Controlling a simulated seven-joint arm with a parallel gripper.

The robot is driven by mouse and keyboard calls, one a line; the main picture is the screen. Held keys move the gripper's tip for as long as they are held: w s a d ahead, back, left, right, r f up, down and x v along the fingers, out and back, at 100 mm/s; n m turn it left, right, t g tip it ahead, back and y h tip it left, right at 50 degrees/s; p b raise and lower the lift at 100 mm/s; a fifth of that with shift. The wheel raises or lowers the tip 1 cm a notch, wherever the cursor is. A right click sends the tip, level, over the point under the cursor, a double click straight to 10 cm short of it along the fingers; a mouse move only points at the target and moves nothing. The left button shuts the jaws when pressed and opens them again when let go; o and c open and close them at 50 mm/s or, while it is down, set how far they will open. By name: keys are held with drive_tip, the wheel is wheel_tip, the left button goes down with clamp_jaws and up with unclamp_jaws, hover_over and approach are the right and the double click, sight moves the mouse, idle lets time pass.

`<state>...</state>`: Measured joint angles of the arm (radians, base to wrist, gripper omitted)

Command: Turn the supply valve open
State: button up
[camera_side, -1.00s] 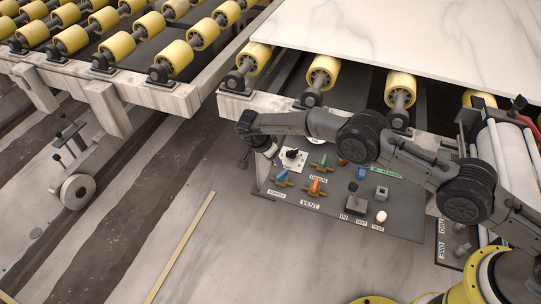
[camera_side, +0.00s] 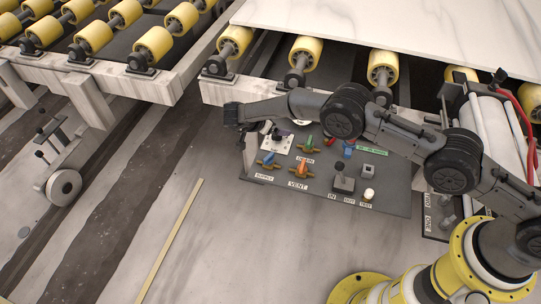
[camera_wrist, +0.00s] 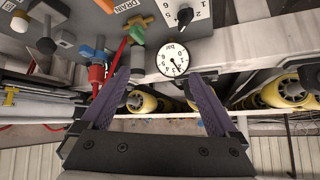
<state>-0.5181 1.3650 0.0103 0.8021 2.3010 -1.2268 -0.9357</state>
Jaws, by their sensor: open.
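The supply valve (camera_side: 268,160) has a blue handle on a brass body, at the left of the dark panel (camera_side: 385,195), above the SUPPLY label. I cannot make it out in the wrist view. My gripper (camera_wrist: 158,78) is open and empty, its two purple fingers spread. In the side view its fingers (camera_side: 284,135) are partly hidden by the wrist, near the white-plated knob and behind the supply valve. In the wrist view a round pressure gauge (camera_wrist: 172,60) shows just beyond the fingertips.
The orange vent valve (camera_side: 303,170) and green drain valve (camera_side: 305,143) stand close by. The knob (camera_wrist: 182,15) also shows in the wrist view. Another blue handle (camera_side: 348,148), a lever (camera_side: 344,180) and a white button (camera_side: 369,194) are farther right. Rollers (camera_side: 303,55) and the slab (camera_side: 390,30) lie behind.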

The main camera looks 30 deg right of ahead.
drive_tip(key=w+d+r+n+t+h, duration=0.1)
drive_tip(key=d+t+h, duration=0.15)
drive_tip(key=d, duration=0.25)
drive_tip(key=n+t+y, duration=0.6)
drive_tip(key=n+y, duration=1)
drive_tip(key=n, duration=0.2)
approach(270, 158)
drive_tip(key=x, duration=0.8)
drive_tip(key=shift+w+f, duration=0.3)
drive_tip(key=shift+c, duration=0.3)
